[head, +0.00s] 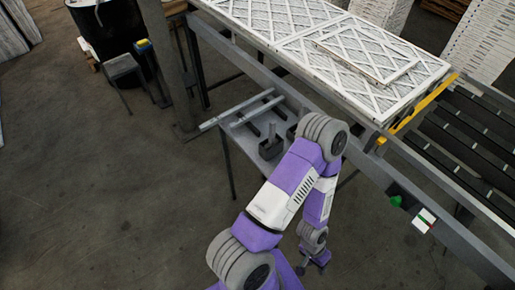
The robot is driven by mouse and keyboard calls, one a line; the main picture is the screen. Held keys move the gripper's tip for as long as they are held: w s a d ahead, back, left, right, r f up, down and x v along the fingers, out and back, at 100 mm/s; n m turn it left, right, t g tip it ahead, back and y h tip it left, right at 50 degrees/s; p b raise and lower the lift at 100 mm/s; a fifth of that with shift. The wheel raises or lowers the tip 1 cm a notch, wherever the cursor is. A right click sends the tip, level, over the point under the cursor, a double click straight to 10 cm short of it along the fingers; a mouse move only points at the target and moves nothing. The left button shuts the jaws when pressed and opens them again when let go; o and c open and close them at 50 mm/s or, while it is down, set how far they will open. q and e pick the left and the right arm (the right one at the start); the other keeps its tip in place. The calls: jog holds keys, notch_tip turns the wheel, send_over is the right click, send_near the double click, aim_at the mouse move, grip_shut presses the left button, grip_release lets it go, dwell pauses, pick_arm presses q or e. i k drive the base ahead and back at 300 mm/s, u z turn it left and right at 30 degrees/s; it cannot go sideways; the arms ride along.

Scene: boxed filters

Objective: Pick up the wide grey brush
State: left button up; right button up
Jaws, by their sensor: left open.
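A small grey side table (232,128) stands beside the conveyor frame. On it sits a dark grey block with an upright handle (270,149), which looks like the wide grey brush, though it is too small to be sure. Two long light grey bars with dark grips (238,111) lie behind it on the same table. My purple left arm bends over the table's near right side and hides part of it. My left gripper (312,267) hangs low in front of the table, below and right of the block, open and apart from it. My right gripper is out of view.
A conveyor frame carries white lattice-faced filters (330,40) and runs from the top to the lower right. A yellow bar (425,103) and green button (396,200) are on it. A post and a black bin (108,28) stand upper left. The left floor is clear.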

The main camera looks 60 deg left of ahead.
aim_at(273, 142)
jog(key=k, duration=0.4)
jog(key=u, duration=0.8)
